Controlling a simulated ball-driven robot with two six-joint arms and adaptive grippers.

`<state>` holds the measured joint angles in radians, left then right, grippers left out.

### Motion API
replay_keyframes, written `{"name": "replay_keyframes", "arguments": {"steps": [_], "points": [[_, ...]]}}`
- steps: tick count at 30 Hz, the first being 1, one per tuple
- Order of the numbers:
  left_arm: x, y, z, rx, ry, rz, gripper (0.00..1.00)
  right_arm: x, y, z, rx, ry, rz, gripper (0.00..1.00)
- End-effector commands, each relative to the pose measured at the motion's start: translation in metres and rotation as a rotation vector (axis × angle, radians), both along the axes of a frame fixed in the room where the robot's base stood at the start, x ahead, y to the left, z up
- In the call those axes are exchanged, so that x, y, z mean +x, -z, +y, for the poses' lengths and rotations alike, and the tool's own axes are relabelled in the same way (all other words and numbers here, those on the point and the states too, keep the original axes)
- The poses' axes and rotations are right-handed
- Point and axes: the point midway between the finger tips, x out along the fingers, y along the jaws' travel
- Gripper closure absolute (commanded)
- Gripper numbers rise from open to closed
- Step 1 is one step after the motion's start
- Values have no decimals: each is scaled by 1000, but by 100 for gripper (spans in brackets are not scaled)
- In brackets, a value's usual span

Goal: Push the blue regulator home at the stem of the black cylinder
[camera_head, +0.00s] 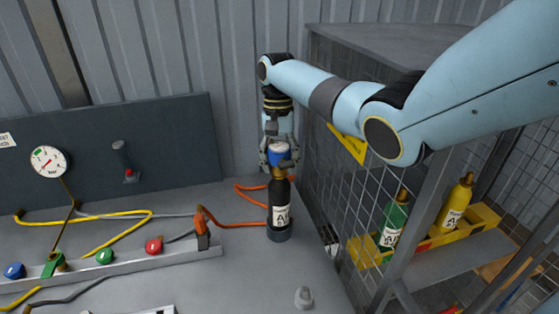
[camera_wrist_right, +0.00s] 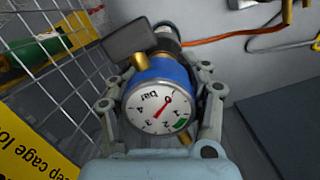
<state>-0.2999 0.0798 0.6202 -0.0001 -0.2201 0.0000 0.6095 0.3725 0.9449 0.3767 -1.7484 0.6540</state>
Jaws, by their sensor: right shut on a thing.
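The black cylinder (camera_head: 279,205) stands upright on the grey bench, with a white label on its body. The blue regulator (camera_head: 279,153) sits at the top of the cylinder, at its stem. My right gripper (camera_head: 278,163) comes down from above and is shut on the regulator. In the right wrist view the blue regulator (camera_wrist_right: 160,95) shows its round white dial between the two fingers, with brass fittings. The cylinder's top shows behind it there, but the seat of the regulator on the stem is hidden. My left gripper is not in view.
A wire cage (camera_head: 345,160) stands close on the right, with a green cylinder (camera_head: 394,222) and a yellow cylinder (camera_head: 454,203) inside. An orange hose (camera_head: 240,219) lies left of the black cylinder. A small grey object (camera_head: 304,297) stands in front.

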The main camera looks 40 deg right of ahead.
Motion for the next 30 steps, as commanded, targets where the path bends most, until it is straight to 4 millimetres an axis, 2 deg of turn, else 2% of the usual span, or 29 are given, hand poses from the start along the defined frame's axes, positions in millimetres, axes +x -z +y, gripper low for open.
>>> {"name": "replay_keyframes", "arguments": {"steps": [7, 8, 15, 24, 26, 30], "points": [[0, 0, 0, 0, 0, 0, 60, 1, 0, 0, 0, 0, -1, 100], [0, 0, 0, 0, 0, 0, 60, 1, 0, 0, 0, 0, -1, 52], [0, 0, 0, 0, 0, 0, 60, 0, 0, 0, -1, 0, -1, 21], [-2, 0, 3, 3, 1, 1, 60, 0, -1, 0, 0, 0, 0, 21], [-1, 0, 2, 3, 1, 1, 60, 1, -6, -1, -1, 0, -1, 21], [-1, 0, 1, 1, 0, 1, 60, 5, -29, -3, 0, 0, -4, 21]]}}
